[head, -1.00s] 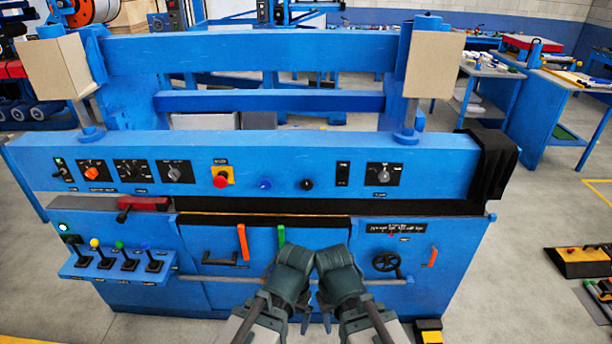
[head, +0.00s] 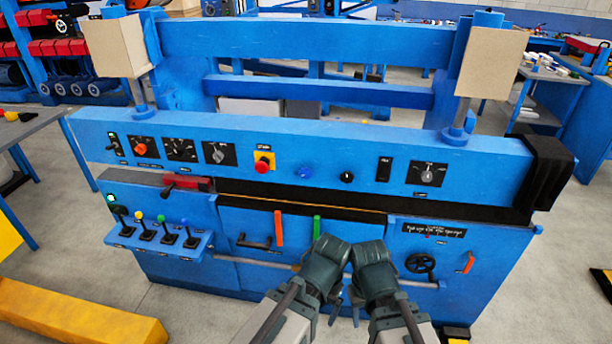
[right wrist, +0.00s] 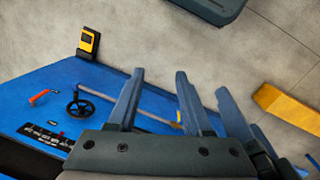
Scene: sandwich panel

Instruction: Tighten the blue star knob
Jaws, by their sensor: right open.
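The blue star knob (head: 304,172) sits on the upper front beam of the blue panel machine (head: 470,208), between a red button on a yellow plate and a small black knob. My right gripper (head: 357,308) hangs low in front of the machine, below and to the right of the knob, fingers pointing down. In the right wrist view my right gripper (right wrist: 160,78) has its fingers apart with nothing between them. My left gripper (head: 322,310) is close beside it, also low; its finger gap is unclear. Neither gripper touches the knob.
Near the knob are the red button (head: 263,164), black knob (head: 346,177) and dials. Below are an orange handle (head: 278,228), green handle (head: 317,228), handwheel (head: 420,263) and several levers. A yellow beam (head: 80,312) lies on the floor at left.

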